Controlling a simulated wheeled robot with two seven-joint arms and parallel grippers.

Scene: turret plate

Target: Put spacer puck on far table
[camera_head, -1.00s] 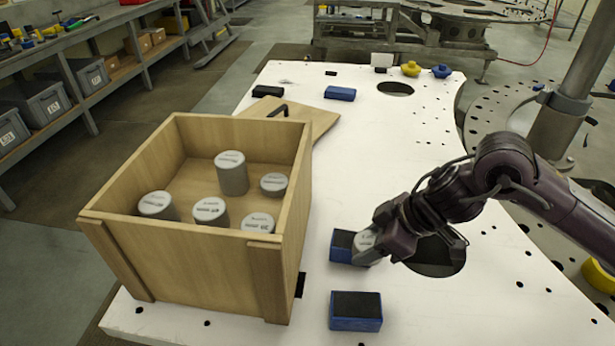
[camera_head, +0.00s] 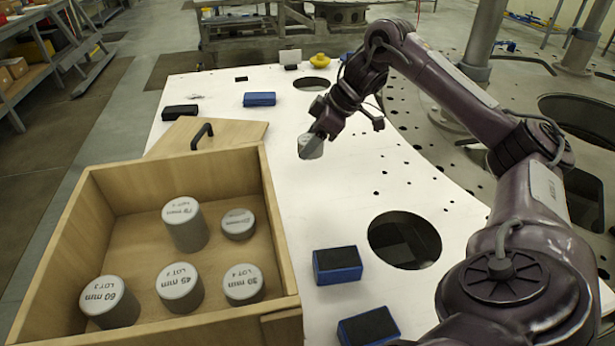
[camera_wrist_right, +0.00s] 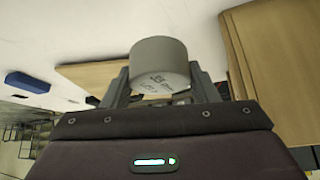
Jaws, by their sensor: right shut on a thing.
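My right gripper (camera_head: 314,135) is shut on a grey cylindrical spacer puck (camera_head: 311,147) with a pale marked face. It holds the puck over the white plate (camera_head: 350,195), past the wooden crate. In the right wrist view the puck (camera_wrist_right: 160,66) sits between the two fingers, its marked face towards the camera. My left gripper is not in view.
An open wooden crate (camera_head: 110,189) holds several grey pucks. Its lid (camera_head: 225,133) lies behind it. Two blue blocks with dark tops (camera_head: 337,266) lie near a large hole (camera_head: 404,240). Another blue block (camera_head: 259,99) and a yellow part (camera_head: 320,59) are farther back.

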